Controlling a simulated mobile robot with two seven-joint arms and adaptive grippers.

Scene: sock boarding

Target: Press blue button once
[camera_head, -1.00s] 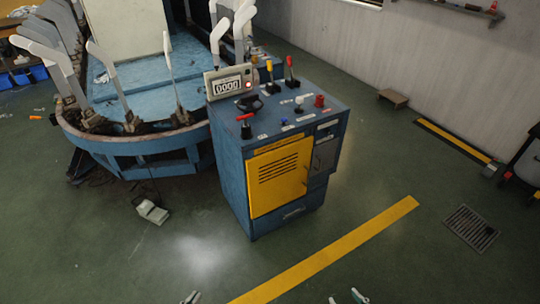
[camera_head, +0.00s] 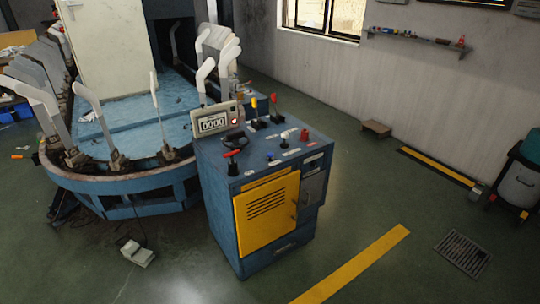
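The blue button (camera_head: 270,155) is a small cap on the sloped top of the blue control cabinet (camera_head: 222,220). A red button (camera_head: 304,134) stands farther right. A counter display (camera_head: 213,124) reading 0000 stands at the back left of the panel, with a lit red lamp beside it. Nothing touches the blue button. Neither of my grippers shows in the head view.
A blue machine with upright white sock forms (camera_head: 95,112) stands left of the cabinet. A grey pedal (camera_head: 137,253) lies on the floor in front of it. A yellow floor line (camera_head: 358,264) and a drain grate (camera_head: 463,252) lie to the right. Floor right of the cabinet is mostly clear.

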